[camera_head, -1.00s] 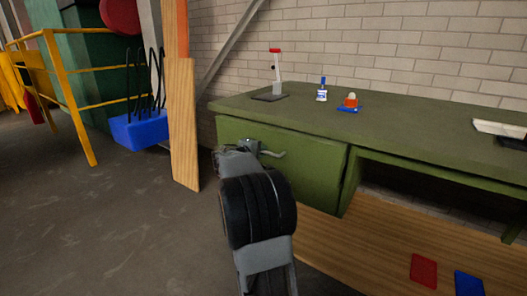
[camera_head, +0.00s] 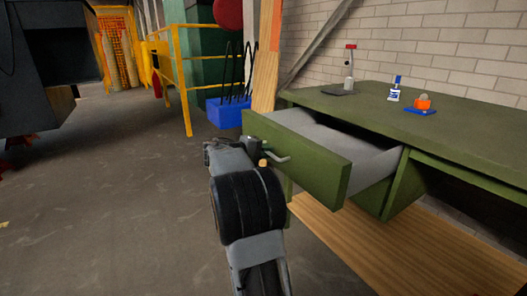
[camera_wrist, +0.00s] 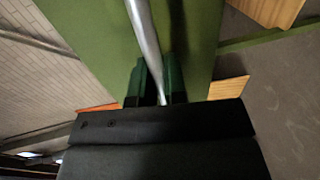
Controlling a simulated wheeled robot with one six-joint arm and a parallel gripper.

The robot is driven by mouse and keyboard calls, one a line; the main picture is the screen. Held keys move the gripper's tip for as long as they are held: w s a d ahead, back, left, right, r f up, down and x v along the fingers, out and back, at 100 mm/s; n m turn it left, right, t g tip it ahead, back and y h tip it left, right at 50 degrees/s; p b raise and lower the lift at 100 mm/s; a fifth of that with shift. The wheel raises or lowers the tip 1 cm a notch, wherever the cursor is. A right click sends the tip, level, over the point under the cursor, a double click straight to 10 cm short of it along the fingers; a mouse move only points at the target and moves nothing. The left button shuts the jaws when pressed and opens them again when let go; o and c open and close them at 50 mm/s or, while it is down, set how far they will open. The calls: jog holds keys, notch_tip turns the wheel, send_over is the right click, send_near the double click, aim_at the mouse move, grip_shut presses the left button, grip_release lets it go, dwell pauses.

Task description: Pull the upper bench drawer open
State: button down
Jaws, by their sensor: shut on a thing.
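The upper bench drawer (camera_head: 310,162) has a green front and a grey inside, and it stands pulled well out of the green bench (camera_head: 440,125) in the head view. Its bar handle (camera_head: 280,158) is on the front. My gripper (camera_head: 258,152) is at the left part of the handle, partly hidden by my own wrist. In the wrist view the silver handle (camera_wrist: 143,35) runs down between the two dark fingers of my gripper (camera_wrist: 158,88), which is shut on it. The green drawer front (camera_wrist: 190,30) lies just behind. The visible part of the drawer looks empty.
On the bench top stand a red-topped stand (camera_head: 349,68), a small blue-capped bottle (camera_head: 395,90) and an orange item on a blue base (camera_head: 423,104). A blue bin (camera_head: 228,112) and yellow railing (camera_head: 184,85) are behind.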

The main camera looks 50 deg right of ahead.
jog(key=shift+a, duration=0.15)
jog(key=c, duration=1.2)
grip_release()
jog(key=shift+w, duration=0.1)
jog(key=p+v, duration=0.4)
jog(key=v, duration=1)
jog(key=s+a+r+n+t+y+p, duration=0.1)
jog(key=s+a+r+y+p, duration=0.4)
jog(key=p, duration=0.6)
jog(key=s+a+r+n+t+y+p, duration=0.1)
jog(key=s+a+r+t+y+p, duration=0.3)
jog(key=a+r+p, duration=0.4)
jog(key=s+a+r+n+t+y+p, duration=0.1)
jog(key=s+a+r+t+y+p, duration=0.2)
jog(key=a+p, duration=0.9)
jog(key=shift+s+a+r+n+y+p, duration=0.15)
jog(key=shift+s+r+y+p, duration=0.35)
jog(key=shift+s+r+y, duration=0.45)
jog(key=shift+s+a+r+n+y+p, duration=0.15)
jog(key=shift+s+r+y+p, duration=0.4)
jog(key=shift+s+r, duration=0.65)
